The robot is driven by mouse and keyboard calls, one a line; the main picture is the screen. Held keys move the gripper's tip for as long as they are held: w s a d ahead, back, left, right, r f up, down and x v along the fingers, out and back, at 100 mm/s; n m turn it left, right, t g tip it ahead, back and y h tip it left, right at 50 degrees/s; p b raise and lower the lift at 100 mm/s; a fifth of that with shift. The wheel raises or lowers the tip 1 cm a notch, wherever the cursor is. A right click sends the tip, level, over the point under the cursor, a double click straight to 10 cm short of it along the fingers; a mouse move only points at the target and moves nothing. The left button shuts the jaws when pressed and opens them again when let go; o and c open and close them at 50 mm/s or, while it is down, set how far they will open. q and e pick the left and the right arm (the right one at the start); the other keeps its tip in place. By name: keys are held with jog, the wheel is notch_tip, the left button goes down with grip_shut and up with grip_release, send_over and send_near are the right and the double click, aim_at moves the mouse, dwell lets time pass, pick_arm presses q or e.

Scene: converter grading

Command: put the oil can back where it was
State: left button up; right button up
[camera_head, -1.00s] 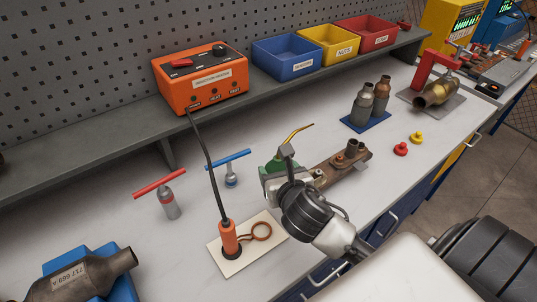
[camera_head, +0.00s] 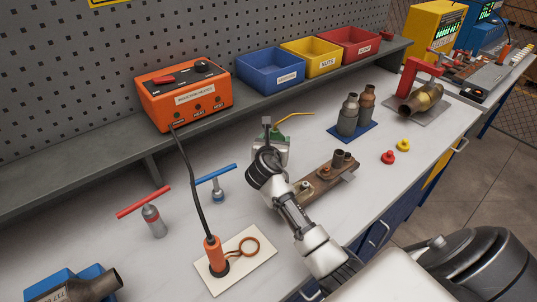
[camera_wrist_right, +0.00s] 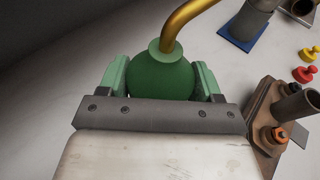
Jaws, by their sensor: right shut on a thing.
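The oil can is green with a thin brass spout. In the head view the green oil can (camera_head: 284,142) is partly hidden behind my right gripper (camera_head: 272,146), and its spout points right. In the right wrist view the oil can (camera_wrist_right: 162,75) sits between the two fingers of my right gripper (camera_wrist_right: 162,84), which is shut on its body. The can looks upright. I cannot tell whether its base touches the bench. My left gripper is not in view.
A rusty manifold part (camera_head: 328,177) lies close to the right of the can. A blue T-handle tool (camera_head: 217,185) stands to the left. A blue mat (camera_head: 352,134) with two metal parts is farther right. The orange induction heater (camera_head: 184,95) and bins sit on the shelf behind.

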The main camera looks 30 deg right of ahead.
jog(key=shift+w+a+f, duration=0.45)
jog(key=shift+w+a, duration=0.05)
jog(key=shift+w, duration=0.3)
jog(key=shift+f, duration=0.25)
notch_tip(320, 180, down, 3)
jog(key=shift+f, duration=0.15)
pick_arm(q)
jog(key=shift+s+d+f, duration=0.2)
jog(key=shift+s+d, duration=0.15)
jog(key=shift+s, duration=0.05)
pick_arm(e)
jog(key=shift+f, duration=0.15)
jog(key=shift+f, duration=0.15)
jog(key=o, duration=1.5)
jog(key=shift+o, duration=0.2)
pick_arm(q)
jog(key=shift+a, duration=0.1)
